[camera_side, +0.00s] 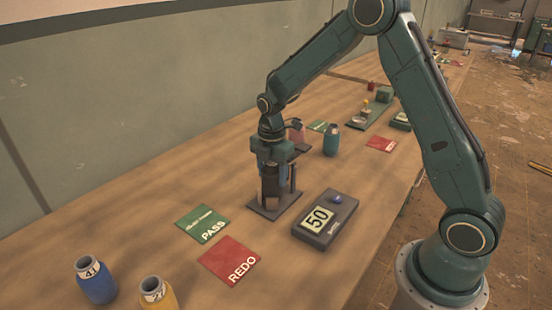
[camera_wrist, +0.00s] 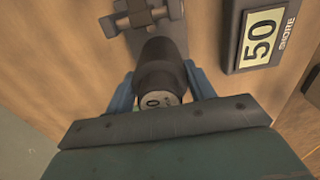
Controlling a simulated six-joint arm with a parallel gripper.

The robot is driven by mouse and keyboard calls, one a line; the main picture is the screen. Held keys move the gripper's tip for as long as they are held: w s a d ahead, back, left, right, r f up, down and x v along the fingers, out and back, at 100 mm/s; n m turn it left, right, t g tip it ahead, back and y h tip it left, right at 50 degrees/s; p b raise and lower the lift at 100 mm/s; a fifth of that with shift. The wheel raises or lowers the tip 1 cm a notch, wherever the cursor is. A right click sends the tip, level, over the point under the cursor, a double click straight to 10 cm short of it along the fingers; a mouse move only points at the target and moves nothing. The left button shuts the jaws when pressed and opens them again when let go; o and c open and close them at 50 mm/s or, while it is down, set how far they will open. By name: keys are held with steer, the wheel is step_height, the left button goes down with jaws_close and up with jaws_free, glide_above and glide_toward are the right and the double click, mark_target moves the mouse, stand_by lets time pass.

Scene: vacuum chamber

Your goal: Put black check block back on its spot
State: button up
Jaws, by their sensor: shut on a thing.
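My gripper (camera_side: 271,172) points straight down over a dark grey base plate (camera_side: 262,211) with a short upright post at its right. The gripper is shut on the black check block (camera_side: 270,188), which is upright at or just above the plate; I cannot tell whether it touches. In the wrist view the black check block (camera_wrist: 164,58) sits between the two blue fingers of my gripper (camera_wrist: 160,88), with a pale round face marked 0 nearest the camera. The spot for the block is not clearly marked in either view.
A dark meter (camera_side: 325,218) reading 50 stands right of the plate. A green PASS card (camera_side: 203,224) and a red REDO card (camera_side: 229,261) lie in front. Blue (camera_side: 96,281) and yellow (camera_side: 158,295) bottles stand nearer; a teal bottle (camera_side: 331,140) stands behind.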

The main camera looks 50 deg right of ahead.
steer(key=shift+r, duration=5.45)
steer(key=shift+d, duration=0.1)
steer(key=s+d+r, duration=0.3)
steer(key=s+d, duration=0.5)
steer(key=d, duration=0.4)
steer(key=s+d+r, duration=0.4)
steer(key=s+d, duration=0.4)
steer(key=d, duration=0.4)
step_height(320, 180, down, 16)
steer(key=shift+f, duration=0.15)
steer(key=shift+f, duration=2.1)
steer(key=shift+f, duration=0.2)
